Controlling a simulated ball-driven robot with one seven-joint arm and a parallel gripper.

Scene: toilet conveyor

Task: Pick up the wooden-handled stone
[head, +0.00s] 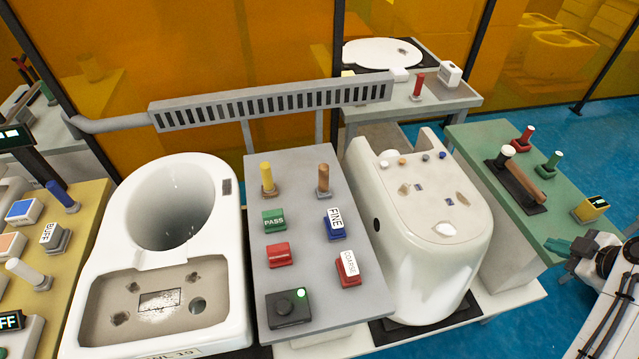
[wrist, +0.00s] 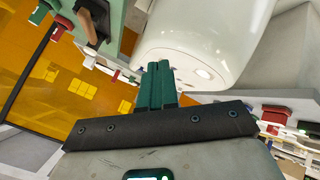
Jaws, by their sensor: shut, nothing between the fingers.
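A dark flat block with a brown wooden handle (head: 522,181) lies on the green tabletop (head: 490,150) at the right of the head view. It also shows, partly cut off, at the upper left of the wrist view (wrist: 92,22). A second brown handle on a small base (head: 323,181) stands upright on the grey middle panel; I cannot tell for certain which is the named stone. My gripper (head: 560,246) is at the front right corner of the green tabletop, apart from both. Its green fingers (wrist: 158,68) are together and empty in the wrist view.
A white toilet body (head: 430,220) is left of the green table and close beyond my fingers in the wrist view (wrist: 200,40). Blue floor lies at right.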

